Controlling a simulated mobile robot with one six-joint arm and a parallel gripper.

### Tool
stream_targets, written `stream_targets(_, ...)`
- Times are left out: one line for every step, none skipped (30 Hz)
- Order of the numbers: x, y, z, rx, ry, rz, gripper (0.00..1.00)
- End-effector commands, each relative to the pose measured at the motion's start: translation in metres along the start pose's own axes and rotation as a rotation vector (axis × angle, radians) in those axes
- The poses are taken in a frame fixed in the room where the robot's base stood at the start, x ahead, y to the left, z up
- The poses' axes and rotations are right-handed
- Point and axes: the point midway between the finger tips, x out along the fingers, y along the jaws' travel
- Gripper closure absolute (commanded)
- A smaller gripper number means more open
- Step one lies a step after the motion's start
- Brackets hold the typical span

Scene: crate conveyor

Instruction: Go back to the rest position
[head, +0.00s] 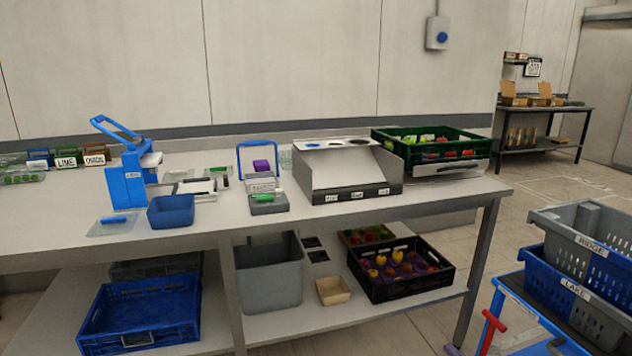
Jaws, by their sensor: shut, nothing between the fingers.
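My gripper and arm do not show in the head view. A long workbench (330,222) with a pale top runs across the picture. A blue device with a raised handle (126,185) stands on its left part. A blue bin (171,211) sits just right of that device. A grey open-fronted box with labels (345,172) stands right of the middle. A green crate (388,133) with red and green produce stands at the right end of the bench.
The lower shelf holds a blue crate (90,325), a grey bin (267,285) and a black crate (380,293) with fruit. A cart at the right carries a grey crate (577,238) and a blue crate (540,278). Open floor (545,185) lies behind the cart.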

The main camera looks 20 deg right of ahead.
Motion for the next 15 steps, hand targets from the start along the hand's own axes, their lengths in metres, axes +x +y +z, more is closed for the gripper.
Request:
stream_targets(0.013, 0.018, 0.004, 0.002, 0.009, 0.034, 1.00)
stream_targets(0.020, 0.028, 0.003, 0.003, 0.016, 0.053, 1.00)
stream_targets(0.028, 0.040, 0.002, 0.003, 0.025, 0.077, 1.00)
stream_targets(0.034, 0.050, 0.001, 0.002, 0.034, 0.097, 1.00)
stream_targets(0.040, 0.060, 0.000, 0.002, 0.041, 0.115, 1.00)
stream_targets(0.047, 0.073, -0.001, 0.000, 0.052, 0.141, 1.00)
stream_targets(0.052, 0.083, -0.002, -0.002, 0.061, 0.160, 1.00)
stream_targets(0.057, 0.094, -0.004, -0.004, 0.071, 0.181, 1.00)
stream_targets(0.063, 0.108, -0.005, -0.006, 0.083, 0.208, 1.00)
stream_targets(0.068, 0.118, -0.007, -0.009, 0.094, 0.228, 1.00)
stream_targets(0.072, 0.129, -0.009, -0.012, 0.105, 0.250, 1.00)
stream_targets(0.077, 0.144, -0.011, -0.017, 0.119, 0.277, 1.00)
stream_targets(0.080, 0.155, -0.013, -0.023, 0.130, 0.299, 1.00)
stream_targets(0.083, 0.166, -0.015, -0.028, 0.141, 0.320, 1.00)
stream_targets(0.087, 0.180, -0.017, -0.037, 0.156, 0.350, 1.00)
